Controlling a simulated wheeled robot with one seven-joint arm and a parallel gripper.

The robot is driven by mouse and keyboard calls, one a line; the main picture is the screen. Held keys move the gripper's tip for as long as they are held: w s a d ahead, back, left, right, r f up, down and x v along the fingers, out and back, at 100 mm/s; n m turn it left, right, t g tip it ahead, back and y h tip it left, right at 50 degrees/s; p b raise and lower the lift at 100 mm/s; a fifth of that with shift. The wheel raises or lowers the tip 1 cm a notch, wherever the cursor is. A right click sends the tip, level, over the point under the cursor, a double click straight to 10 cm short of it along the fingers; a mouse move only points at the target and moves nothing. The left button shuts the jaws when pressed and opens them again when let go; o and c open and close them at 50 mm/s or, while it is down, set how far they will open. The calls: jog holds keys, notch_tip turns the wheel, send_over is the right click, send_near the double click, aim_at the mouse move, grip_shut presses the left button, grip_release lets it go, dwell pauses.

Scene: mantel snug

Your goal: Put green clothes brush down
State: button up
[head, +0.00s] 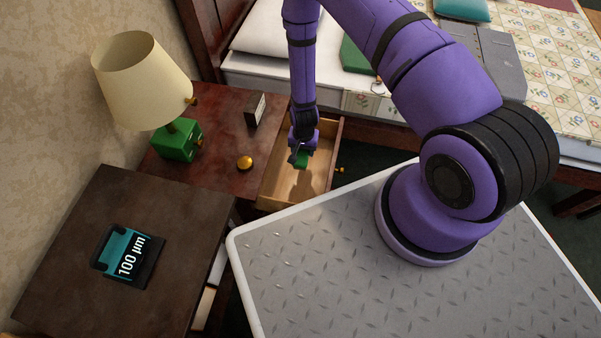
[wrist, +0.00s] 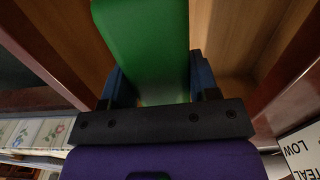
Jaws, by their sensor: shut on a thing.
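The green clothes brush (wrist: 145,45) is held between the fingers of my gripper (wrist: 152,88) in the wrist view. In the head view the brush (head: 302,160) shows as a small green block under my gripper (head: 299,152), partly hidden by it. My gripper is shut on the brush and is over the open wooden drawer (head: 318,178) of the nightstand. The drawer's bare wooden floor shows in the head view. I cannot tell whether the brush touches the drawer floor.
The reddish nightstand (head: 217,110) bears a lamp with a green base (head: 178,141), an orange ball (head: 244,162) and a small dark box (head: 256,109). A dark cabinet (head: 185,215) with a teal-and-black "100 µm" item (head: 128,256) stands at left. A bed (head: 545,70) lies behind.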

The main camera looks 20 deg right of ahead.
send_over(303, 172)
jog(key=shift+m, duration=0.3)
notch_tip(303, 172, down, 7)
jog(key=shift+s+r, duration=0.1)
jog(key=shift+f, duration=2.3)
jog(key=shift+f, duration=0.1)
jog(key=o, duration=1.2)
